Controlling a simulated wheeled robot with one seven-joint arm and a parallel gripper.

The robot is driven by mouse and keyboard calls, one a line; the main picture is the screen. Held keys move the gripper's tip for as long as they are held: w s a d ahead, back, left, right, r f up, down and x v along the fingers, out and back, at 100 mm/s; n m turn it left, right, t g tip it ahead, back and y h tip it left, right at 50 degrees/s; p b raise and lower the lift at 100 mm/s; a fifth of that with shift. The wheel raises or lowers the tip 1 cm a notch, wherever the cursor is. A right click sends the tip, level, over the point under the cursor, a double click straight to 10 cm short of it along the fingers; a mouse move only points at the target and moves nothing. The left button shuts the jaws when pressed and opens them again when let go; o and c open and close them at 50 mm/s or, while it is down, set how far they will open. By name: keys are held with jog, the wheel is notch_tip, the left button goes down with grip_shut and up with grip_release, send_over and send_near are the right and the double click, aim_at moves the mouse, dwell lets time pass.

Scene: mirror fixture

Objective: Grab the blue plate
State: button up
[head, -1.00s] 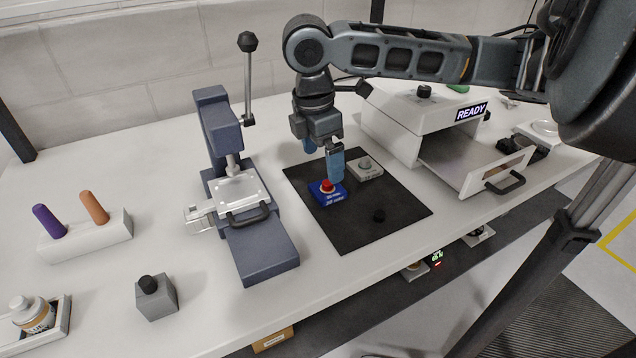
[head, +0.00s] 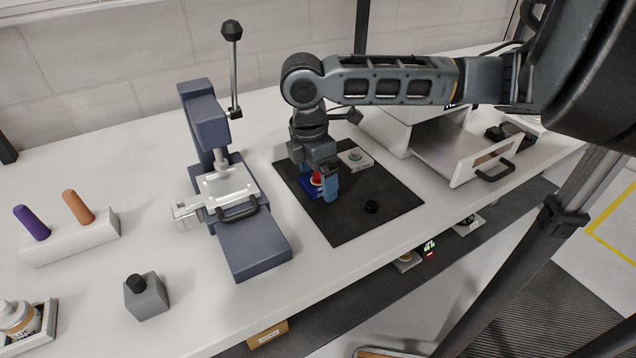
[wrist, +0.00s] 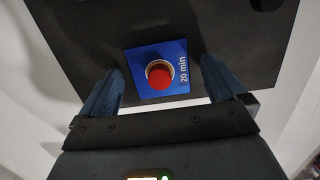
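The blue plate (head: 308,190) is a flat square with a red round knob on top, lying on the black mat (head: 350,225). In the wrist view the blue plate (wrist: 143,88) shows the words "20 min" along its right side. My gripper (wrist: 161,75) is open, with one blue finger on each side of the plate and nothing held. In the head view my gripper (head: 318,182) points down over the plate, and a finger hides part of it. I cannot tell how far the fingertips are above the mat.
A grey-white plate (head: 356,160) sits behind on the mat, and a small black knob (head: 371,207) is at its front right. A blue press (head: 240,215) stands to the left. A white box with an open drawer (head: 455,165) stands to the right.

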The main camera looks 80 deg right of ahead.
jog(key=c, duration=1.2)
jog(key=shift+r, duration=0.15)
